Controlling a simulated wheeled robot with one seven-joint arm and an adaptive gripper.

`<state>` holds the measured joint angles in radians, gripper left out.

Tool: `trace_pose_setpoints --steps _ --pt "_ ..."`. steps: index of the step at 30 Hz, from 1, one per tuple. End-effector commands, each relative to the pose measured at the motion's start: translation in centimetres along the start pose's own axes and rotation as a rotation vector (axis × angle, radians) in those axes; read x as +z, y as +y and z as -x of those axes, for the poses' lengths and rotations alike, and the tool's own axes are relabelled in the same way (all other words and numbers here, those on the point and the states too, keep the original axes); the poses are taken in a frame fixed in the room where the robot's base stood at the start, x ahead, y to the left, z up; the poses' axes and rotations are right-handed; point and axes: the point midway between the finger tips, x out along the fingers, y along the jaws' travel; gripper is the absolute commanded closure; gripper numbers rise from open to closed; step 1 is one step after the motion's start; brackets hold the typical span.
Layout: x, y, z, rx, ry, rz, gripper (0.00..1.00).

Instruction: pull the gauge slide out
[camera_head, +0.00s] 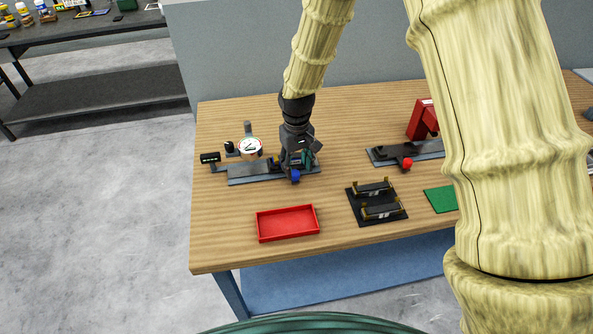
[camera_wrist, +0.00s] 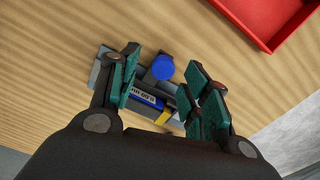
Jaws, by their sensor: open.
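A grey gauge fixture (camera_head: 248,173) lies at the left of the wooden table, with a round white dial (camera_head: 250,146) behind it. A blue knob (camera_head: 295,175) is at its right end; it also shows in the wrist view (camera_wrist: 163,67). Next to the knob in the wrist view are a dark block with a white label (camera_wrist: 143,97) and a yellow piece (camera_wrist: 164,117); which part is the slide itself I cannot tell. My gripper (camera_head: 297,160) is over the right end of the fixture, open, with its teal fingers on either side of the knob and block. I see no grip on them.
A red tray (camera_head: 287,223) lies in front of the fixture. Right of it are a black rack (camera_head: 376,214) with two dark bars and a green mat (camera_head: 441,199). A second fixture with a red knob (camera_head: 407,163) and red upright (camera_head: 422,119) stands behind. Bare table lies between.

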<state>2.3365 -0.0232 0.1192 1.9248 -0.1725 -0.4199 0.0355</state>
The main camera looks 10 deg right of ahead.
Motion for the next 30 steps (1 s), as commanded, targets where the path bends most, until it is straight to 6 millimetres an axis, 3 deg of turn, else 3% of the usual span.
trace_pose_setpoints --steps 6,15,30 --pt "0.0 0.1 3.8 0.000 0.003 0.000 0.53" --pt "0.1 0.2 7.4 0.000 0.002 -0.001 0.53" --pt "0.1 0.2 8.1 0.000 -0.001 -0.001 0.53"
